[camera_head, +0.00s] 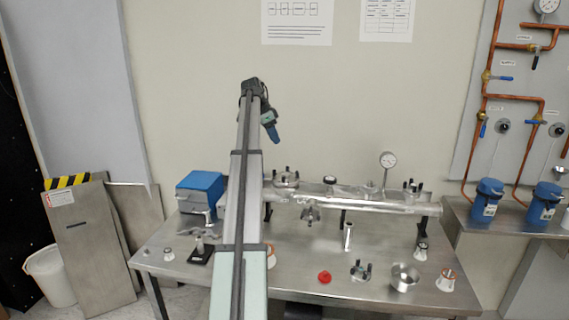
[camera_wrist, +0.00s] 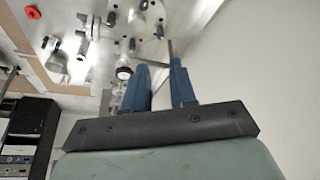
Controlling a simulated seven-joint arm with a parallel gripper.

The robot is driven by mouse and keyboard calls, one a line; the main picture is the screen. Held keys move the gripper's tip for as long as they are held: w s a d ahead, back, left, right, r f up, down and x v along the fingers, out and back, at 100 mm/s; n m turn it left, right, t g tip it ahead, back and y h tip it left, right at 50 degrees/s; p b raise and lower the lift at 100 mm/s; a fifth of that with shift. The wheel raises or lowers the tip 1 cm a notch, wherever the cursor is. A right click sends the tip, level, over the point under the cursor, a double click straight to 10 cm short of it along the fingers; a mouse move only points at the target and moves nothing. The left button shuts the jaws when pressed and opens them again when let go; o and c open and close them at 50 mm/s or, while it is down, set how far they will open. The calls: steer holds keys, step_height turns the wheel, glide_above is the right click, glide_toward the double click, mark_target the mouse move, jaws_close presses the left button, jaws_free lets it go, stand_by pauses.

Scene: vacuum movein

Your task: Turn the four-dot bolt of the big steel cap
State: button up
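A long steel vacuum chamber (camera_head: 350,205) lies across the bench. A round steel cap with dark bolts (camera_head: 286,179) sits on top at its left end. A similar cap (camera_head: 411,188) sits near its right end, and another fitting (camera_head: 311,214) is on its front. I cannot tell which is the big cap, and dot marks are too small to read. My gripper (camera_head: 272,133) is high above the bench, left of the chamber's middle, touching nothing. In the wrist view its two blue fingers (camera_wrist: 160,70) stand apart and empty.
A blue-topped box (camera_head: 200,190) stands at the bench's left. A red ring (camera_head: 325,277), a loose cap with dark posts (camera_head: 361,270) and a steel cup (camera_head: 404,277) lie on the front of the steel bench (camera_head: 300,263). My arm hides part of the bench.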

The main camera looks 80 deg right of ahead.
mark_target(288, 169)
steer(key=x, duration=1.3)
steer(key=shift+s+d+f, duration=0.2)
steer(key=shift+f, duration=0.05)
steer(key=shift+c, duration=0.2)
jaws_close()
